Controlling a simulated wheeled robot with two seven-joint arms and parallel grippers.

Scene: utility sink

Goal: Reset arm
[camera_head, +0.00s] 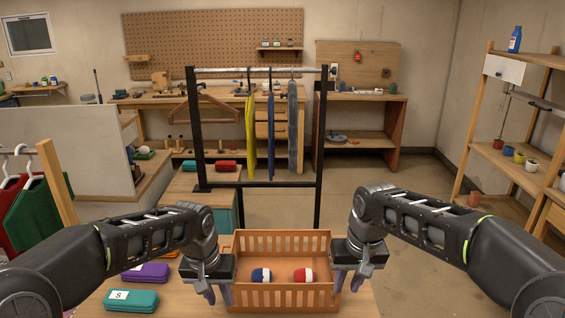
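My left gripper (211,291) points down at the left side of an orange slatted crate (283,244). My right gripper (347,279) points down at the crate's right side. Both grippers are close beside the crate's ends; I cannot tell whether they touch it. Their fingers are small and dark, and I cannot tell how far apart they are. A blue and white ball-like item (261,275) and a red and white one (303,275) lie inside the crate.
A teal case (131,300) and a purple case (147,273) lie on the table left of the crate. A black clothes rack (320,150) with hanging garments stands behind. Shelves (510,165) stand at the right. Open floor (400,190) lies beyond the table.

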